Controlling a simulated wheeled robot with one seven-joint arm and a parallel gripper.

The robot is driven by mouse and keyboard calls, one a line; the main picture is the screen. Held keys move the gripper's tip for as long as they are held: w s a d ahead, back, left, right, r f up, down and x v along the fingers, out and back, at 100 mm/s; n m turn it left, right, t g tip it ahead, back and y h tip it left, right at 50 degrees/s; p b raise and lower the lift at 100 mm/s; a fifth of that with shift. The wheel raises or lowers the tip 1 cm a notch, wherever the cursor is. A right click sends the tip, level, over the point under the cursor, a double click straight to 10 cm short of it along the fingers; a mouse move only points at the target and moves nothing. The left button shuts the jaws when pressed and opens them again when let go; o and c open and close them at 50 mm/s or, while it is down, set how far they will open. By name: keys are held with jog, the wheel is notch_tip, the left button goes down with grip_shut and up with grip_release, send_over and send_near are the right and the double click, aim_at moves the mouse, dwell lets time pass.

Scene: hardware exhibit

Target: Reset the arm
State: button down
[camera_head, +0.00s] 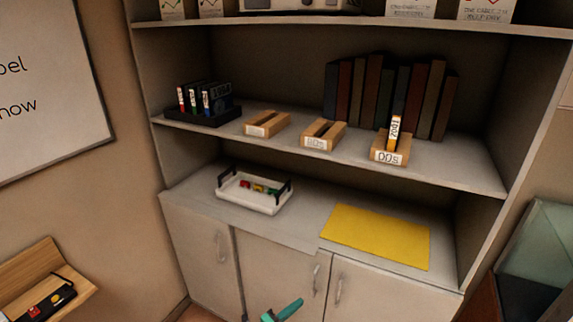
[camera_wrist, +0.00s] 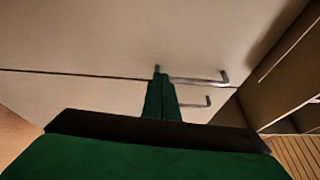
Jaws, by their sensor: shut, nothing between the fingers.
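My gripper (camera_head: 283,311) shows as a small green shape at the bottom edge of the head view, in front of the lower cabinet doors (camera_head: 286,272). It is low, below the level of the counter. In the wrist view my gripper's green fingers (camera_wrist: 160,80) are together and hold nothing. Pale cabinet doors with metal handles (camera_wrist: 205,79) lie beyond the fingers. The rest of my arm is out of the head view.
The counter holds a white tray (camera_head: 250,200) with small coloured pieces and a yellow mat (camera_head: 375,236). The shelf above holds wooden holders (camera_head: 267,124), a black rack (camera_head: 205,118) and dark books (camera_head: 372,90). A wooden wall ledge (camera_head: 30,270) is at lower left.

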jog(key=s+d+f+n+t+y, duration=0.2)
jog(key=s+d+n+t, duration=0.15)
jog(key=s+n, duration=0.4)
jog(key=s+d+f+n+t+y, duration=0.1)
jog(key=s+d+n+t+y, duration=0.3)
jog(key=s, duration=0.6)
jog(key=s+a+r+n+y, duration=0.15)
jog(key=s+n, duration=0.25)
jog(key=s, duration=0.4)
jog(key=s+a+r+n+y, duration=0.1)
jog(key=s+r+n+y, duration=0.2)
jog(key=s, duration=0.4)
jog(key=s+a+r+n+g+y, duration=0.1)
jog(key=s+a+r+n, duration=0.3)
jog(key=s+r, duration=0.5)
jog(key=s+a+r+n+g+y, duration=0.2)
jog(key=s+a+r+n, duration=0.2)
jog(key=s+r, duration=0.6)
jog(key=shift+s+a+r+n+g, duration=0.25)
jog(key=shift+s+a+n+g, duration=0.15)
jog(key=shift+s+n, duration=0.7)
jog(key=shift+s+y, duration=0.15)
jog(key=shift+y, duration=0.1)
